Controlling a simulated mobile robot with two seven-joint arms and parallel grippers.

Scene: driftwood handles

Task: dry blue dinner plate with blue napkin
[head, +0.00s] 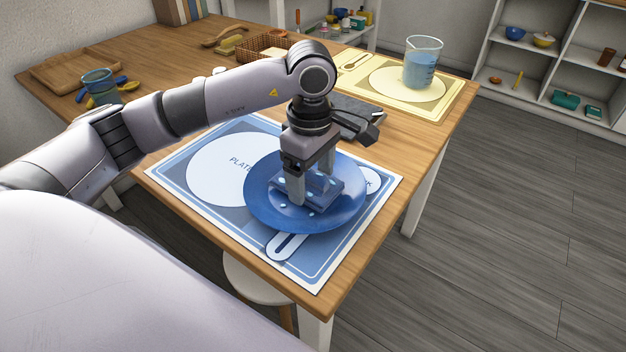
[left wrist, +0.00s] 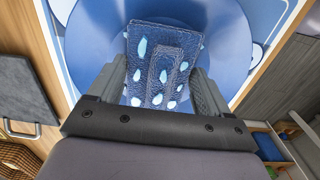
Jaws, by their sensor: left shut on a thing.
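The blue dinner plate (head: 267,211) lies on the blue placemat (head: 176,190), right of the printed plate outline. It fills the top of the left wrist view (left wrist: 100,45). My left gripper (head: 315,192) is shut on the blue napkin (head: 322,182), which is folded and has light drop-shaped marks. In the left wrist view the napkin (left wrist: 162,60) sits between the two fingers, over the plate. The napkin appears to rest against the plate, but exact contact is hard to tell. My right gripper is not in view.
A yellow placemat (head: 447,100) at the far right bears a beaker of blue liquid (head: 421,65). A dark grey board (head: 352,108) lies behind the gripper. A wicker basket (head: 265,46), brushes and a wooden board (head: 80,70) stand farther back. A stool (head: 250,283) is under the front edge.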

